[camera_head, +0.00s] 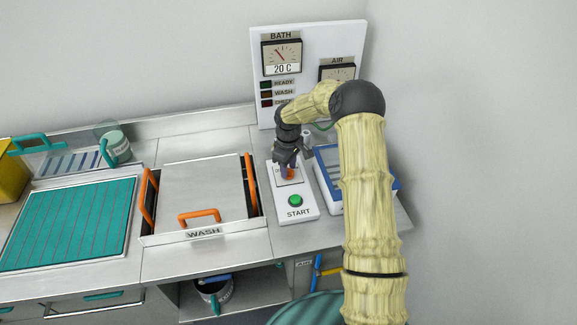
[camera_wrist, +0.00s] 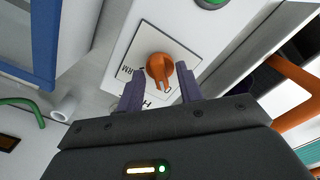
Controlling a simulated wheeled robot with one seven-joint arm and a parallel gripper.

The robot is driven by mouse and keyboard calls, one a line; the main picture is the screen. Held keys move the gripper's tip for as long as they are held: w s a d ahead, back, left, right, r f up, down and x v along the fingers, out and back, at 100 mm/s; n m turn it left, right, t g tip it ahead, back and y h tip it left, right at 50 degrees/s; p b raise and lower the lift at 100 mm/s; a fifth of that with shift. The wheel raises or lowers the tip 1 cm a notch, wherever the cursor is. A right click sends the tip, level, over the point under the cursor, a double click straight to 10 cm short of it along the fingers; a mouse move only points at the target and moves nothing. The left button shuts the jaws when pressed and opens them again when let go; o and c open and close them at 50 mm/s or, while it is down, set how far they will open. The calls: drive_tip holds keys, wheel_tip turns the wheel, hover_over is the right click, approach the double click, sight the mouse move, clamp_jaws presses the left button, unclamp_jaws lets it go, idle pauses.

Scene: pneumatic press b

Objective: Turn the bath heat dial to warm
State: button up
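The orange bath heat dial (camera_wrist: 160,68) sits on a white label plate (camera_wrist: 176,45) with partly hidden lettering, in the wrist view. Its pale pointer mark faces toward my gripper, near the letter H. My gripper (camera_wrist: 160,92) is open, with one dark finger on each side of the dial's near end; I cannot tell whether they touch it. In the head view my gripper (camera_head: 288,166) is over the control box (camera_head: 296,214), and the dial (camera_head: 290,175) is partly hidden by it. The BATH gauge (camera_head: 282,54) reads 20 C.
The green START button (camera_head: 295,201) is just in front of the dial. A blue-edged tray (camera_head: 329,200) stands close on the right. The WASH basin lid (camera_head: 200,190) with orange handles is on the left. The panel (camera_head: 320,40) with indicators stands behind.

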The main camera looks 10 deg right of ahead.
clamp_jaws()
drive_tip(key=shift+m, duration=0.4)
drive_tip(key=m, duration=0.3)
drive_tip(key=shift+m, duration=0.3)
drive_tip(key=m, duration=0.4)
drive_tip(key=shift+r, duration=0.1)
drive_tip(key=m, duration=0.9)
drive_tip(key=shift+m, duration=0.4)
